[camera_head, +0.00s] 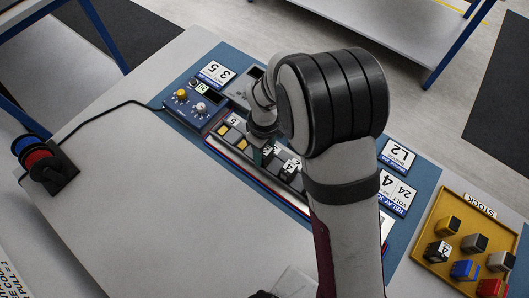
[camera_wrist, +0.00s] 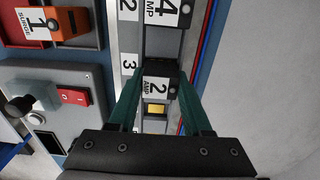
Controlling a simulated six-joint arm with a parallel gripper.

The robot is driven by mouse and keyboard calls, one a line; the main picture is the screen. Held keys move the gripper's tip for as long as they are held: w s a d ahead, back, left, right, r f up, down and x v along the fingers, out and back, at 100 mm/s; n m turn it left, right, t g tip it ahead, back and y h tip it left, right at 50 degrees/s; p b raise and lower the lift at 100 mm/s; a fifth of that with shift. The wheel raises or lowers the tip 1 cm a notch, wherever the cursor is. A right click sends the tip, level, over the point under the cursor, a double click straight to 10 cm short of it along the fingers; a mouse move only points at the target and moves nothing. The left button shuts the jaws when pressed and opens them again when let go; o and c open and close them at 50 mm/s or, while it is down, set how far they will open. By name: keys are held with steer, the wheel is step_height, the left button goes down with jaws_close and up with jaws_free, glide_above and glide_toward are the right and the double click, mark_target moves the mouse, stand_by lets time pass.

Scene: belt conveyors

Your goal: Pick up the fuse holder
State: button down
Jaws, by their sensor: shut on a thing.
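The fuse holder (camera_wrist: 157,88) is a dark block with a white "2 AMP" label, in the wrist view between my green fingers. My gripper (camera_wrist: 158,95) is shut on it, with one finger on each side. It is in line with the rail (camera_wrist: 157,42); I cannot tell whether it is seated or lifted clear. In the head view my gripper (camera_head: 262,157) points down at the row of modules on the rail, and my arm hides part of that row. The held block is hard to make out there.
A "4 AMP" block (camera_wrist: 164,12) stands farther along the rail. An orange "1" block (camera_wrist: 66,22) and a grey box with a red switch (camera_wrist: 73,96) are at left. A yellow stock tray (camera_head: 427,252) holds several blocks. The grey tabletop (camera_head: 150,210) is largely clear.

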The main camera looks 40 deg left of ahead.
mark_target(267, 151)
steer(key=r, duration=0.4)
steer(key=shift+w+d+r, duration=0.15)
steer(key=shift+d+r, duration=0.1)
steer(key=shift+r, duration=0.05)
steer(key=w+d+r, duration=0.4)
steer(key=d+r, duration=0.2)
steer(key=d, duration=0.4)
steer(key=shift+d+r, duration=0.2)
step_height(267, 151, up, 5)
